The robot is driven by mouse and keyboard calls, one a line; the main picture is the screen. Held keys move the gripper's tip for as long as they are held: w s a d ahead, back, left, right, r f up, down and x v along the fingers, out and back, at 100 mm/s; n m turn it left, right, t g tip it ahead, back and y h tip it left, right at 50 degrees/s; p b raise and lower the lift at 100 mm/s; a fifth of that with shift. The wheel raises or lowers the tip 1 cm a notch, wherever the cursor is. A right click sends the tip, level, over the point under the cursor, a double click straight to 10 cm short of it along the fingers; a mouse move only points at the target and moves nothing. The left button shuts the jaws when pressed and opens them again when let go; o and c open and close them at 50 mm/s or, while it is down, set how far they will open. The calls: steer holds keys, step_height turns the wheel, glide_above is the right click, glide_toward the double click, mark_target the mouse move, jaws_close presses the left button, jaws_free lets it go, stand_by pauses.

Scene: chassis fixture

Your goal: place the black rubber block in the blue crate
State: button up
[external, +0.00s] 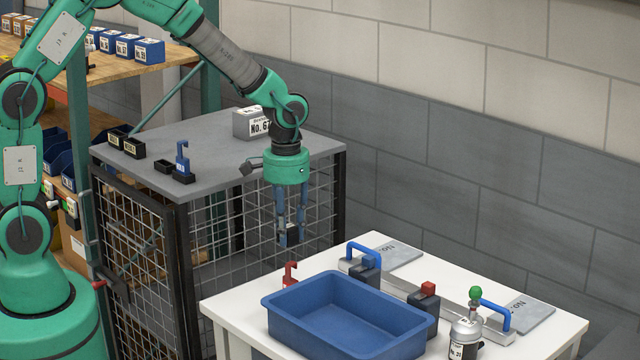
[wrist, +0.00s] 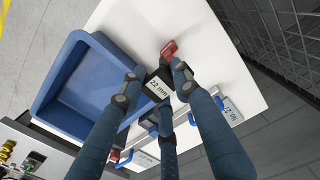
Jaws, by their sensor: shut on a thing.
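The black block (wrist: 158,87), with a white label reading "22 mm", is between the fingertips of my gripper (wrist: 156,82) in the wrist view. My gripper (external: 289,222) is shut on it and points down in the external view, where the block (external: 292,238) shows as a small dark piece. The block is held in the air, above and behind the blue crate (external: 293,322). The crate is open, looks empty and stands on the white table. In the wrist view the crate (wrist: 72,85) is left of the block.
A red clamp (external: 290,274) stands behind the crate. A metal fixture with blue handles (external: 362,253), dark blocks (external: 424,312) and a labelled bottle (external: 465,338) are right of it. A grey-topped mesh cabinet (external: 225,150) carries small black holders and a grey box (external: 252,122).

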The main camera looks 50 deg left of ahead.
steer(key=s+d+p, duration=0.1)
steer(key=s+d, duration=0.2)
steer(key=d, duration=1.5)
glide_above(330, 335)
step_height(330, 335, down, 4)
steer(key=shift+f, duration=0.6)
steer(key=shift+f+b, duration=0.3)
steer(key=shift+f, duration=2.85)
steer(key=shift+d+f, duration=0.1)
steer(key=shift+f, duration=1.75)
